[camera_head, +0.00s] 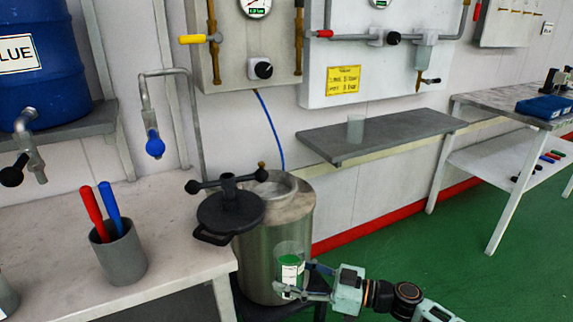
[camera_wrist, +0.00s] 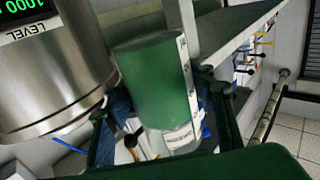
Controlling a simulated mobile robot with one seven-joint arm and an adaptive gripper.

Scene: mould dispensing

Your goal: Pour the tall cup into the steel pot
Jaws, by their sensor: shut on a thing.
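The steel pot (camera_head: 262,262) stands on a dark stand right of the bench. Its black lid (camera_head: 230,211) is swung to the left, and its mouth (camera_head: 272,186) shows open. My gripper (camera_head: 300,287) is shut on the tall cup (camera_head: 290,262), a clear cup with green contents and a white label. The cup looks upright, in front of the pot's wall and below its rim. In the wrist view the cup (camera_wrist: 158,85) is between the fingers. The pot (camera_wrist: 50,75) is close at left there, with a green "1000" level display (camera_wrist: 27,22).
A bench (camera_head: 165,265) at left holds a grey holder (camera_head: 119,260) with red and blue handled tools. A blue drum (camera_head: 45,75) with a tap is above it. A grey wall shelf (camera_head: 390,137) bears a clear cup (camera_head: 355,128). Green floor (camera_head: 450,235) at right is clear.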

